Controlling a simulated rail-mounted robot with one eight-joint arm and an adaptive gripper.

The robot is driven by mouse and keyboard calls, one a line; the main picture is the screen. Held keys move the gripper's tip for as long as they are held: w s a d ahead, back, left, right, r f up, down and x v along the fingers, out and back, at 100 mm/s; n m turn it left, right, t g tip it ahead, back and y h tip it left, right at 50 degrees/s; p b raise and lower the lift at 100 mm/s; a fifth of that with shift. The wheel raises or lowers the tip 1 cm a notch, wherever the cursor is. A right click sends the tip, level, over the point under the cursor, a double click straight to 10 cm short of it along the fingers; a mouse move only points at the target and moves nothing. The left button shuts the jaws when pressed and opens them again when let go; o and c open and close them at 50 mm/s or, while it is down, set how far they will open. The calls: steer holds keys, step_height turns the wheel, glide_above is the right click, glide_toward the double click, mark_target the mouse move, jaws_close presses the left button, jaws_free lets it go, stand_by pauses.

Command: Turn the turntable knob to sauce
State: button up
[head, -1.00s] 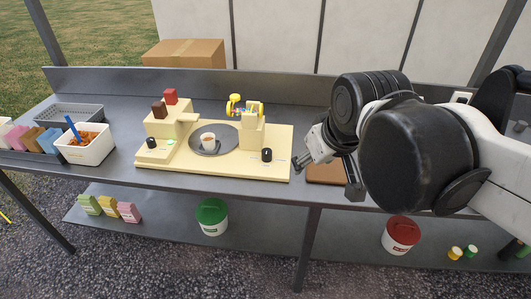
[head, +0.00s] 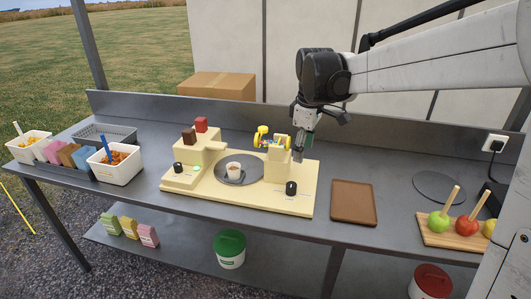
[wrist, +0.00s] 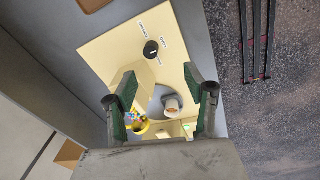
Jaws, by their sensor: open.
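The cream machine (head: 240,195) stands on the counter, with a round grey turntable (head: 255,171) holding a white cup (head: 233,170) of brown contents. A black knob (head: 291,188) sits at its front right corner; a second black knob (head: 178,168) is at the left. In the wrist view the right-hand knob (wrist: 151,49) has a white pointer line and small printed labels around it, too small to read surely. My gripper (head: 316,142) is open and empty above the machine's right end, behind the knob and apart from it. Its fingers (wrist: 163,92) frame the cup in the wrist view.
A brown tray (head: 353,203) lies right of the machine, and apples on sticks (head: 467,225) farther right. White tubs (head: 115,165) stand left. Bare counter lies between.

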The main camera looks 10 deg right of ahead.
mark_target(292, 184)
steer(key=w+f+n+g, duration=0.1)
steer(key=w+f+n, duration=0.2)
steer(key=w+f, duration=0.35)
steer(key=f, duration=0.8)
steer(key=f+b, duration=0.1)
steer(key=f, duration=0.3)
steer(key=shift+w+a+f, duration=0.2)
steer(key=shift+a+f, duration=0.15)
steer(key=c, duration=1.1)
